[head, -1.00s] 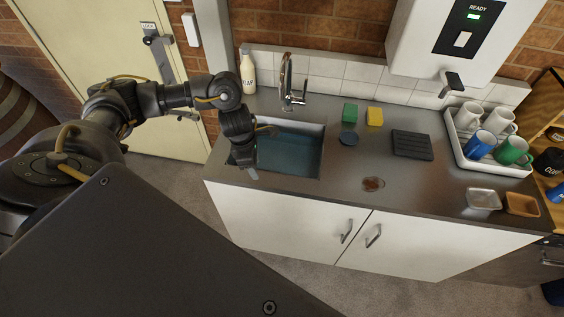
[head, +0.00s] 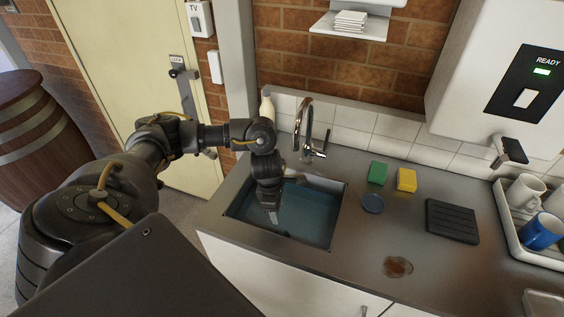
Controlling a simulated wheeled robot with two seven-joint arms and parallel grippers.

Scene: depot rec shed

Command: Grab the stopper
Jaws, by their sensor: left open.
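The sink (head: 236,207) holds bluish water (head: 310,218). My left gripper (head: 273,216) is open and points down over the left part of the sink, at or just above the water. No stopper shows clearly; a small dark patch (head: 287,234) is in the water beside the fingertips, and I cannot tell what it is. My right gripper is out of view.
A tap (head: 303,130) rises behind the sink, with a pale bottle (head: 267,104) left of it. Green (head: 377,173) and yellow (head: 405,180) sponges, a black ridged mat (head: 452,221) and a brown spill (head: 397,267) are on the counter. A mug rack (head: 515,238) stands at right.

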